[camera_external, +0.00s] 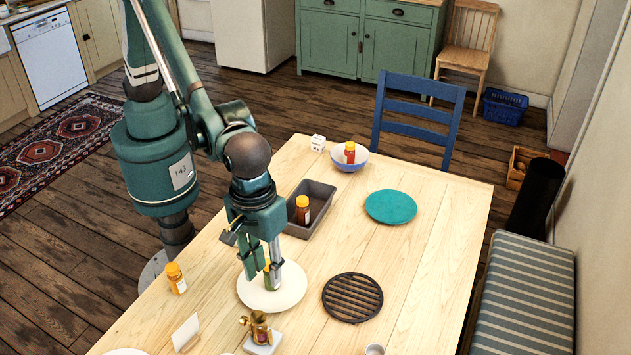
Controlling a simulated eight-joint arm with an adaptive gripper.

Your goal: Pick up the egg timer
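My gripper (261,270) points down over a round white plate (289,296) near the middle of the table. A small thing with an orange and greenish look (267,268) shows at the fingers and is partly hidden by them. I cannot tell whether the fingers are closed on it. No thing in view is plainly the egg timer. A small brass-coloured object (258,325) stands on a white block in front of the plate. It may be the timer, but it is too small to tell.
Orange-capped bottles stand at the left (176,279), in a grey tin (318,222), and in a bowl (361,165). The right side is clear.

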